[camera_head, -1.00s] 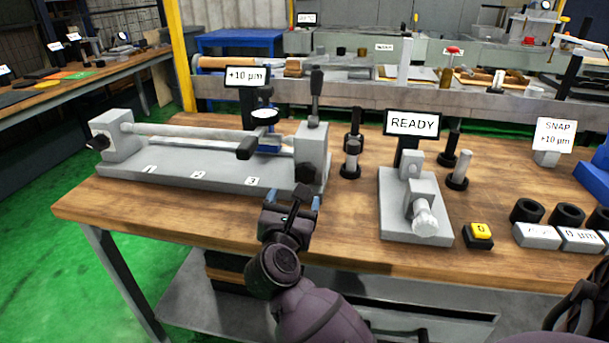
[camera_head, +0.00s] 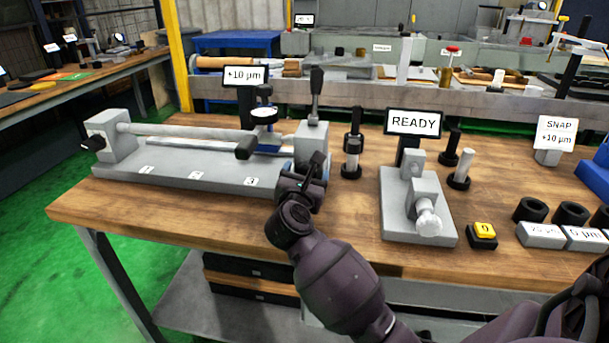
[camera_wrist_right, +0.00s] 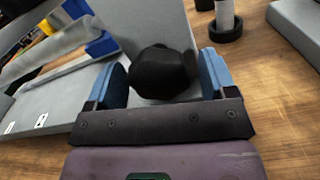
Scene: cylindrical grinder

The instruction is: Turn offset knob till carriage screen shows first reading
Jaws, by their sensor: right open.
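The grinder bench unit (camera_head: 195,180) stands on the left of the wooden table. Its carriage screen (camera_head: 244,76) reads +10 µm. A black knob (camera_wrist_right: 160,72) on the front of the unit's right-hand grey block (camera_head: 311,140) is seen in the right wrist view; in the head view my gripper covers most of it. My right gripper (camera_head: 308,178) is open at this knob. Its blue fingers (camera_wrist_right: 165,80) stand on either side of the knob with gaps visible. My left gripper is not in view.
A READY screen (camera_head: 413,122) stands behind a grey fixture (camera_head: 415,225). A yellow button (camera_head: 483,231), black rings (camera_head: 530,209) and labelled blocks (camera_head: 541,235) are to the right. A SNAP +10 µm sign (camera_head: 556,132) stands further right. Dark posts (camera_head: 352,160) stand close right of the grey block.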

